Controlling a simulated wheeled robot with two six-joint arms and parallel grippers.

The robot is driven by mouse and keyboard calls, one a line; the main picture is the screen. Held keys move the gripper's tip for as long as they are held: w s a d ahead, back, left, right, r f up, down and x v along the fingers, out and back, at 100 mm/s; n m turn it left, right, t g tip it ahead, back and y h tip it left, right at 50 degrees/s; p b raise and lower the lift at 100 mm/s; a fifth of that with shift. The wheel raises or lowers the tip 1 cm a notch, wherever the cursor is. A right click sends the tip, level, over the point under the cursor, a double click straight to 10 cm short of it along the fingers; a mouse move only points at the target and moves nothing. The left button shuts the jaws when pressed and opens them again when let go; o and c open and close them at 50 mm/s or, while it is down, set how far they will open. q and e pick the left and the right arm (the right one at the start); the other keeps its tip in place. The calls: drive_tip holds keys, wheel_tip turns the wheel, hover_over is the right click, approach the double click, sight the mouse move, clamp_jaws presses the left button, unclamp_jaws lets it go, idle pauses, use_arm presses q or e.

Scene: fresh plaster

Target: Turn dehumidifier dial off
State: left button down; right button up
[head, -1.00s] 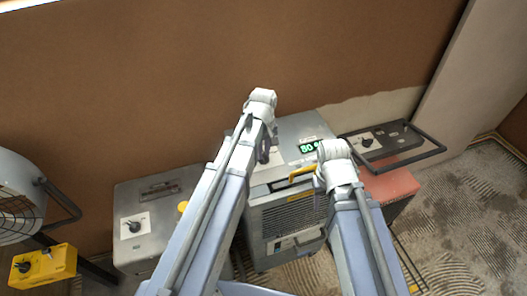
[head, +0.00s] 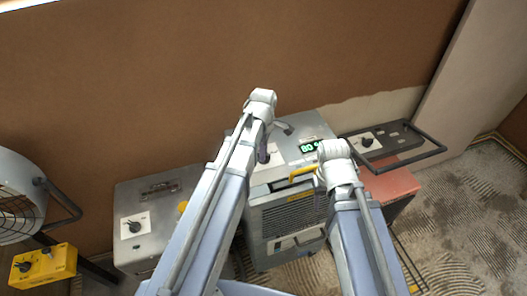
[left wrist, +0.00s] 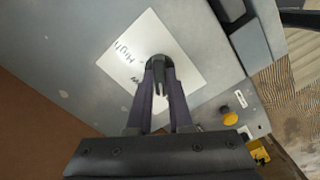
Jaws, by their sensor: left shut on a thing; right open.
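The dehumidifier (head: 288,225) is a grey box with a front grille and a green display (head: 311,146) reading about 80. In the left wrist view its dial (left wrist: 157,62) is a dark knob on a white label plate (left wrist: 128,50), with "High" legible and other lettering partly covered. My left gripper (left wrist: 159,78) is shut on the dial, fingers on either side of it. In the head view my left gripper (head: 272,143) is over the dehumidifier's top, and my arm hides the dial. My right gripper (head: 322,180) is open near the front top edge, its fingers mostly hidden.
A grey box with its own dial (head: 134,227) stands at left, beside a yellow control box (head: 42,264) and a fan (head: 18,205). At right, another dial panel (head: 367,141) with a black handle (head: 425,150) tops a red unit (head: 392,184). A brown wall stands behind.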

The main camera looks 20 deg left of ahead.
use_arm(q)
drive_tip(key=shift+n, duration=0.6)
drive_tip(key=c, duration=0.8)
unclamp_jaws()
drive_tip(key=shift+r, duration=0.1)
wheel_tip(320, 180, up, 8)
drive_tip(key=p, duration=0.8)
drive_tip(key=shift+f, duration=0.2)
